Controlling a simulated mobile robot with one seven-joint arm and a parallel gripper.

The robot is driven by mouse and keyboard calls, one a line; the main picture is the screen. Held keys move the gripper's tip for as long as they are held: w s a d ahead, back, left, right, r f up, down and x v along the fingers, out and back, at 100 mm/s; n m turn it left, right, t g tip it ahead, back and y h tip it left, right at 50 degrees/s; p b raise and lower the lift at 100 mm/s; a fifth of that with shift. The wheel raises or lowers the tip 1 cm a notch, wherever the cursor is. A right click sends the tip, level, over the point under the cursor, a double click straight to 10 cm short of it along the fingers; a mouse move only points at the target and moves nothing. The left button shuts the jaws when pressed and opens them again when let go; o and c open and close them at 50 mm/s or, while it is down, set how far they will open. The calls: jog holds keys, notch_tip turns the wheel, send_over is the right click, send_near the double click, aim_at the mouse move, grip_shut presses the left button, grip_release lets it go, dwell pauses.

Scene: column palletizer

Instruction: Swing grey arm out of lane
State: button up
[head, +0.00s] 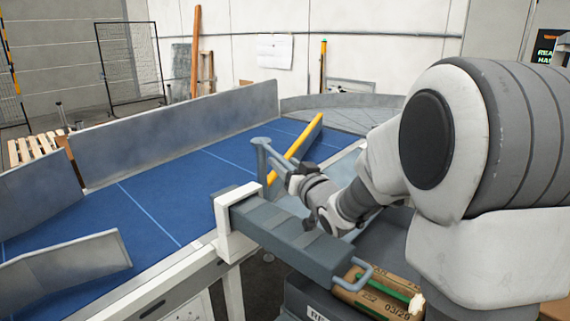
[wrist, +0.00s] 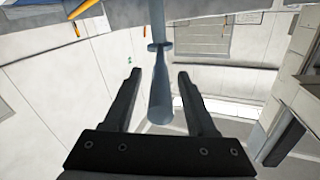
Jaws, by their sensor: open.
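A grey arm with a yellow strip (head: 296,143) reaches out over the blue lane (head: 180,190) from near a white bracket on the lane's near edge. An upright grey handle (head: 263,158) stands close to the yellow strip. My gripper (head: 281,166) is beside this handle, over the lane's near edge. In the wrist view my open gripper (wrist: 159,74) has a finger on each side of a grey-blue post (wrist: 160,95), with visible gaps. I cannot tell whether the post is deep between the fingers or beyond them. My own wrist hides part of the grey arm.
The white bracket (head: 236,232) holds a thick grey beam (head: 290,234) near my arm. Below it, a bin (head: 305,300) holds a brown and green item (head: 378,294). Grey side walls (head: 185,133) line the lane's far side. The blue surface left of my gripper is clear.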

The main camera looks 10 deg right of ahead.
grip_shut()
dwell(1.4)
